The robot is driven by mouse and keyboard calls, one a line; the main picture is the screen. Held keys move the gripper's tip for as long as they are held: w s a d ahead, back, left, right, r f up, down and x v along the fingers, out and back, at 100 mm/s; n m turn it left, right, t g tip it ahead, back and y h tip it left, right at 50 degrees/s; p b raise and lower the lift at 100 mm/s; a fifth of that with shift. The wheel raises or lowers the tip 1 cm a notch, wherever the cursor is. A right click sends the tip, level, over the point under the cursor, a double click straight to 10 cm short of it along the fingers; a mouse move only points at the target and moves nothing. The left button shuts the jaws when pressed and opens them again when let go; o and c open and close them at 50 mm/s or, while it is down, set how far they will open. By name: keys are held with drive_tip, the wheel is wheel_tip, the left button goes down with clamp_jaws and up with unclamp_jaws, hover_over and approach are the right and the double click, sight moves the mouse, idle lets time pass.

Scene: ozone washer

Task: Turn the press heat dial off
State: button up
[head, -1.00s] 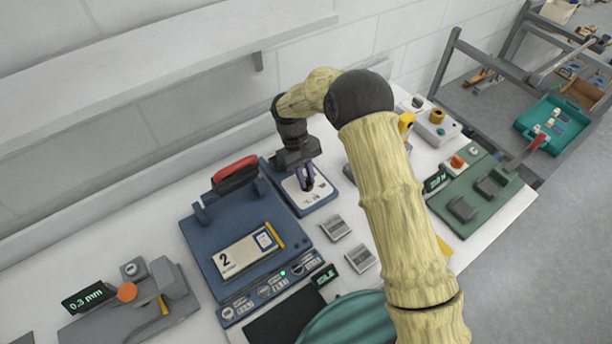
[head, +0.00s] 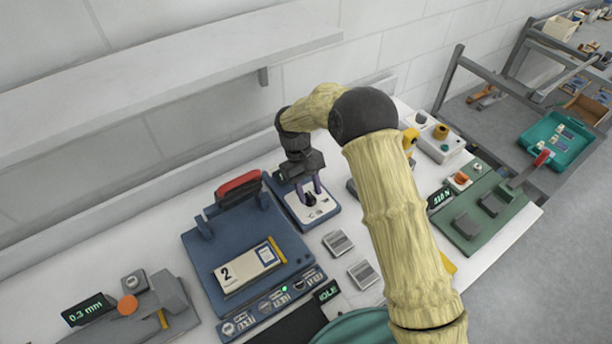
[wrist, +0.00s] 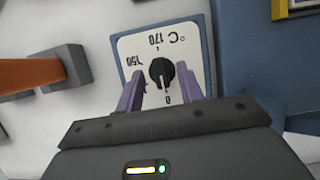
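The heat dial (wrist: 161,73) is a small black knob on a white plate (wrist: 190,35) marked °C, 170, 150 and 0, upside down in the wrist view. The knob's narrow end appears to lie on the side of the 0. In the head view the dial (head: 311,200) sits on a blue housing beside the press (head: 240,245). My gripper (head: 310,189) is over this plate, pointing down. In the wrist view my gripper (wrist: 160,78) is open, one purple finger on each side of the knob, with visible gaps. Whether the fingertips reach knob height is unclear.
The press has a red handle (head: 238,184) and a card marked 2 (head: 248,266). Two grey pads (head: 338,242) lie to the right of it. A green fixture (head: 480,215) stands farther right. A white shelf (head: 170,60) runs along the wall.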

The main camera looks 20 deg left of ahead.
drive_tip(key=b+v, duration=0.2)
drive_tip(key=v, duration=0.9)
drive_tip(key=shift+r, duration=0.25)
drive_tip(key=shift+w, duration=0.1)
